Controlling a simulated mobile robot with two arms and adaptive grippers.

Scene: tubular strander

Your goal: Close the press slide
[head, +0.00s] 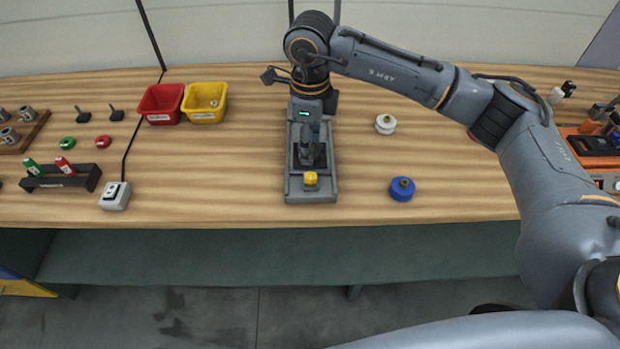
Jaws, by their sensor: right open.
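The press (293,182) stands near the front middle of the bench, a long grey frame with a small green display at its back. A dark slide part (318,158) sits inside the frame, and a yellow knob (311,179) is at its front end. How far the slide stands open is hard to tell. My right gripper (312,98) is over the back end of the press, with my arm reaching in from the right. It is open. Its fingertips are hard to make out against the press, and I cannot tell if they touch it. My left gripper is not in view.
A white round knob piece (385,124) and a blue one (402,189) lie right of the press. Red (161,103) and yellow (204,103) bins stand to its left. A switch box (115,196) and a rack (60,178) are farther left. Bench between switch box and press is clear.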

